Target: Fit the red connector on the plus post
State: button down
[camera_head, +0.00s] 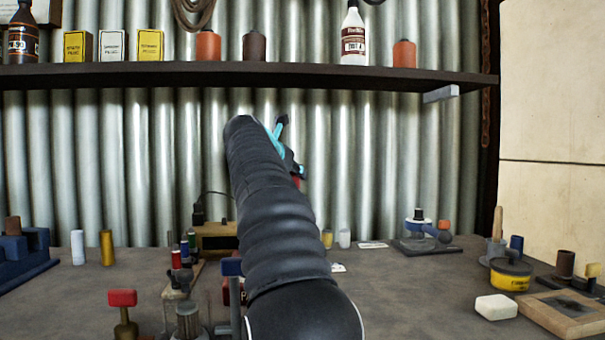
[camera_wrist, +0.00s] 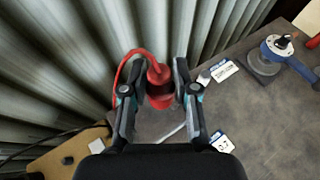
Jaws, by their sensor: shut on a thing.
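In the wrist view my gripper (camera_wrist: 160,97) is shut on the red connector (camera_wrist: 159,78), which sits between its two fingers. A red cable (camera_wrist: 124,68) curves from the connector's top round to the left. In the head view my black arm covers much of the middle, and only a bit of my gripper (camera_head: 290,160) shows beyond it, in front of the corrugated wall. A small patch of red shows beside it there. I cannot make out the plus post in either view; the bench behind my arm is hidden.
A shelf (camera_head: 300,78) with bottles and boxes runs along the corrugated wall above the bench (camera_head: 410,300). A blue-and-grey device (camera_head: 428,232) stands at the back right. Spools, a red-topped tool (camera_head: 122,298) and a wooden box (camera_head: 215,238) crowd the left and middle. The front right has some bare bench.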

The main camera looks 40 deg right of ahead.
jog(key=shift+s+d+m+g, duration=0.3)
jog(key=shift+s+d, duration=0.3)
jog(key=shift+d, duration=0.3)
jog(key=shift+d+f, duration=0.1)
jog(key=shift+f, duration=1.75)
jog(key=shift+f+b, duration=0.55)
jog(key=shift+f, duration=0.75)
dwell(0.5)
jog(key=shift+c, duration=2)
grip_release()
